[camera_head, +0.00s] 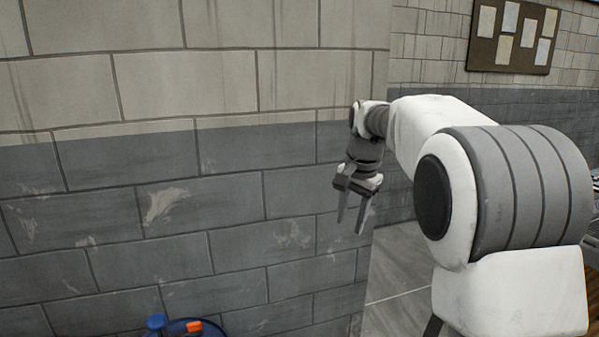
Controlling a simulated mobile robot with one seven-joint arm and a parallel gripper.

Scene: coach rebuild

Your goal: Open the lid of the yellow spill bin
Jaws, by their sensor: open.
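The yellow spill bin is not in view, and neither is its lid. My gripper (351,226) hangs at the end of my arm, right of the middle, with its two fingers pointing down. The fingers are apart and nothing is between them. Behind the gripper is the grey part of the block wall; I cannot tell how far it is from the wall.
A block wall (130,180) fills the left and middle. At the bottom edge is a dark blue round object (205,331), partly cut off, with a blue item (157,323) and an orange item (193,326). A notice board (512,36) hangs at upper right. Grey floor (398,275) shows beyond the wall's corner.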

